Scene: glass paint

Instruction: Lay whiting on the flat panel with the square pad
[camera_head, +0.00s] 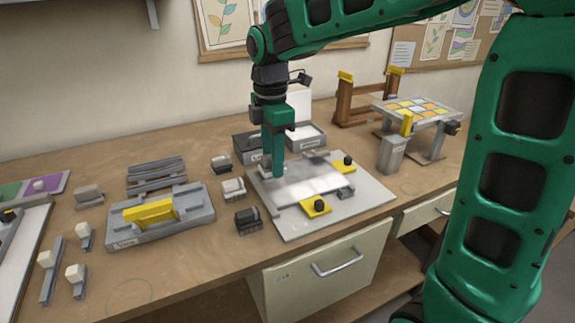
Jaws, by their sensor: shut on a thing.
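The flat panel (322,188) lies on a grey board (366,204) in the middle of the bench, with yellow clamps (316,208) at its edges. Its surface is pale, with a whiter, cloudy area toward the left and back. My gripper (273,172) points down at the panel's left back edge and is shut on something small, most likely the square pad. The pad itself is hidden by the fingers, and I cannot tell whether it touches the panel.
Grey trays (306,138) stand behind the panel. Small blocks (233,189) and a grey fixture with a yellow bar (150,211) are to the left. A grey container (391,154) and a stand with a coloured panel (418,106) are to the right.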

